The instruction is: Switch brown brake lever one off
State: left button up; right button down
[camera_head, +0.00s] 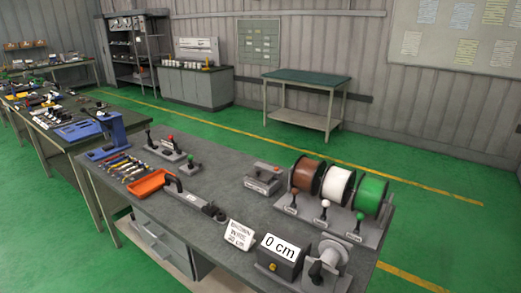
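A brown-knobbed lever (295,192) stands on the front of a grey spool rack at the right of the workbench, below the brown spool (305,174). A small label plate sits at its base, too small to read. To its right are a white-knobbed lever (325,204) below the white spool (336,183) and a green-knobbed lever (360,216) below the green spool (370,193). The levers look roughly upright; I cannot tell their switch state. Neither of my grippers is in view.
On the grey workbench (225,185) are a device reading "0 cm" (280,257), a grey crank-like device (325,264), a white sign (239,235), a grey box (263,178), an orange tray (149,184), more knobbed levers (170,143) and several tools. Green floor lies behind.

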aim_at(295, 191)
jog(key=i+j, duration=0.8)
jog(key=j, duration=0.2)
